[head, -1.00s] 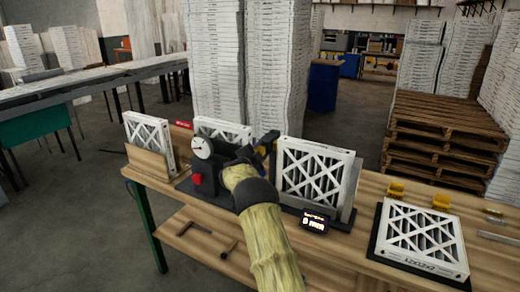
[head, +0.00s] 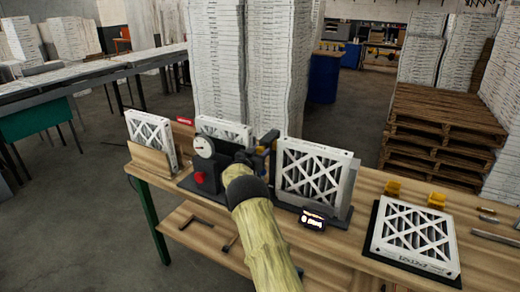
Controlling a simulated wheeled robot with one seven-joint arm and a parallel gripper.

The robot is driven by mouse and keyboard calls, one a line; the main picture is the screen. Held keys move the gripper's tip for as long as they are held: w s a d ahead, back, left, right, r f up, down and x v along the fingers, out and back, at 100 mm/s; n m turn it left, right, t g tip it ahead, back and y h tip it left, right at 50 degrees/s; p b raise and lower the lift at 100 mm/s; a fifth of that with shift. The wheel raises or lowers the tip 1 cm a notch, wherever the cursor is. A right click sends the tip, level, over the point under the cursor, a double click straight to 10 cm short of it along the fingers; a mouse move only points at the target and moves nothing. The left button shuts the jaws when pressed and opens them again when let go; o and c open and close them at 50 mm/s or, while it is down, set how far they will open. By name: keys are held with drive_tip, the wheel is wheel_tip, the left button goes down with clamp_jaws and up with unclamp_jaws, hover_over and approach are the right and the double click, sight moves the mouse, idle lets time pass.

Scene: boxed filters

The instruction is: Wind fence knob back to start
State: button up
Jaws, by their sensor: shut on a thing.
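The fence device stands on the wooden bench, with a round white dial gauge (head: 204,147) on a dark post and a red button (head: 199,179) below it. My gripper (head: 246,158) is at the right side of the gauge, at the end of my arm, and is shut on what seems to be the fence knob. The knob itself is hidden behind my gripper and dark cuff. A white-framed filter (head: 311,174) stands upright just to the right. A small lit display (head: 312,218) sits in front of it; its reading is too blurred to tell.
Another filter (head: 150,135) stands in a wooden holder (head: 152,161) at the left, and one more (head: 222,128) behind the gauge. Loose tools lie on the lower shelf.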

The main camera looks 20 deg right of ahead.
drive_tip(key=n+p, duration=0.2)
drive_tip(key=n, duration=0.4)
drive_tip(key=shift+a+n, duration=0.1)
drive_tip(key=shift+n, duration=0.2)
drive_tip(key=n, duration=0.3)
drive_tip(key=n+p, duration=0.1)
drive_tip(key=n, duration=0.1)
drive_tip(key=shift+f+n, duration=0.2)
drive_tip(key=shift+n, duration=0.2)
drive_tip(key=o, duration=0.9)
drive_tip(key=shift+w, duration=0.1)
drive_tip(key=shift+o, duration=0.2)
drive_tip(key=shift+a, duration=0.1)
drive_tip(key=b+v, duration=0.5)
drive_tip(key=v, duration=1.2)
